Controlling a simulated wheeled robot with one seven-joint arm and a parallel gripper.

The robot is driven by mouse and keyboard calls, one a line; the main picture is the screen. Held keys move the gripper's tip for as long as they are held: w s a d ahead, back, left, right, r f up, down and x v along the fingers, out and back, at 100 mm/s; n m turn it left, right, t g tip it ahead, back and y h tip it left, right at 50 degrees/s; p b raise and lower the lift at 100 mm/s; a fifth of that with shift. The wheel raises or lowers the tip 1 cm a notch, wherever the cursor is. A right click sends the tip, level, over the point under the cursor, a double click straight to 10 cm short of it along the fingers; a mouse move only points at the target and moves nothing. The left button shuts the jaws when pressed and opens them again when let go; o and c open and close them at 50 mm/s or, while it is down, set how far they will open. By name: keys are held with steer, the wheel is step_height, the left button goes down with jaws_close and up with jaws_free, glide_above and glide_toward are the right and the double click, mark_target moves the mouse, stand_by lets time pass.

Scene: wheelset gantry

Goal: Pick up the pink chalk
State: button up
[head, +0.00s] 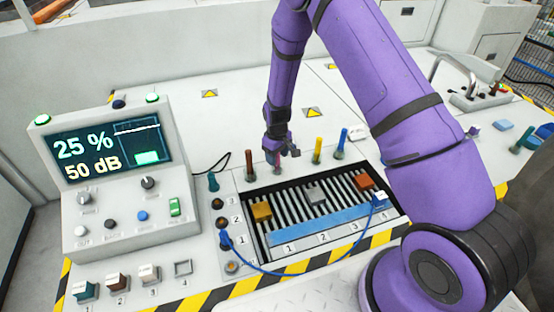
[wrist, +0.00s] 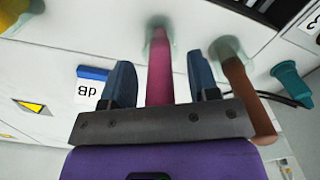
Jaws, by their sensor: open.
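The pink chalk (wrist: 160,68) stands upright in a small pale green holder (wrist: 152,27). In the wrist view it lies between the two blue fingers of my gripper (wrist: 163,80), with a gap on each side. My gripper is open and not closed on it. In the head view my gripper (head: 281,148) is low over the row of chalks behind the slotted tray, and the pink chalk (head: 277,159) is partly hidden by it.
A brown chalk (wrist: 245,92) stands close to the right finger in the wrist view. A yellow chalk (head: 317,148) and a blue chalk (head: 341,140) stand to the right. The slotted tray (head: 262,236) and a display console (head: 100,215) are in front and left.

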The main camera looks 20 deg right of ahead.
steer(key=c, duration=0.9)
